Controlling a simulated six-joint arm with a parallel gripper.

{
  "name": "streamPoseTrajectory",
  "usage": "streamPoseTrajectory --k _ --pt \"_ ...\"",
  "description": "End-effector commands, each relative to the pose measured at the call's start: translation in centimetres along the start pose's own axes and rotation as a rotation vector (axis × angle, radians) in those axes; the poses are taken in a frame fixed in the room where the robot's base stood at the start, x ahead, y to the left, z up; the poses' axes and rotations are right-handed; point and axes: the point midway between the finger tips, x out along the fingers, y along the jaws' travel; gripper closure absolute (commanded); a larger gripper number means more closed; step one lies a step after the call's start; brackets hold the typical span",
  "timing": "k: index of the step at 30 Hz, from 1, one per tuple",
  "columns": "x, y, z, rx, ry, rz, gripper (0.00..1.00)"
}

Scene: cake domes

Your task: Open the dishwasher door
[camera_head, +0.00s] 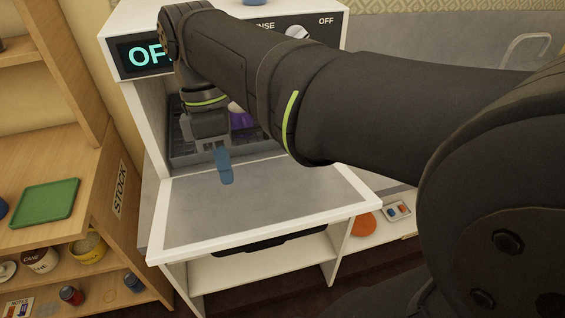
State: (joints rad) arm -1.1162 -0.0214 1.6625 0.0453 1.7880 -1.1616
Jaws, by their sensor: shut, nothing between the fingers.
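The dishwasher (152,125) is a white box with a display at its top left reading "OF", partly covered by my arm. Its door (260,205) is folded down and lies about flat in front of the opening, with a grey inner face and a white rim. Inside, a dark rack (180,150) shows with something purple (238,117) in it, partly hidden by my arm. My gripper (225,180) points down with blue fingertips, shut and empty, in front of the opening and over the door's inner face. I cannot tell whether it touches the door.
A wooden shelf marked STOCK (119,190) stands close on the left, with a green tray (45,202) and several jars. A knob (298,32) is on the top panel. Below the door is a white shelf (265,262). An orange disc (363,224) lies at the lower right.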

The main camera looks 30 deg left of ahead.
Motion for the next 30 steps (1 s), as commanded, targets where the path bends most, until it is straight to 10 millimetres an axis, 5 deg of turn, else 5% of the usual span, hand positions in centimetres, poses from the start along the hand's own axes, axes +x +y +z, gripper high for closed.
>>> streamPoseTrajectory --k 6,11,24,30 --pt "-0.6 1.4 0.9 -0.079 0.05 -0.015 1.0" --pt "0.9 1.3 0.8 -0.085 0.051 -0.017 1.0" --pt "9.9 1.1 0.4 -0.083 0.049 -0.017 1.0" --pt "12.4 1.1 0.2 -0.083 0.049 -0.015 1.0"
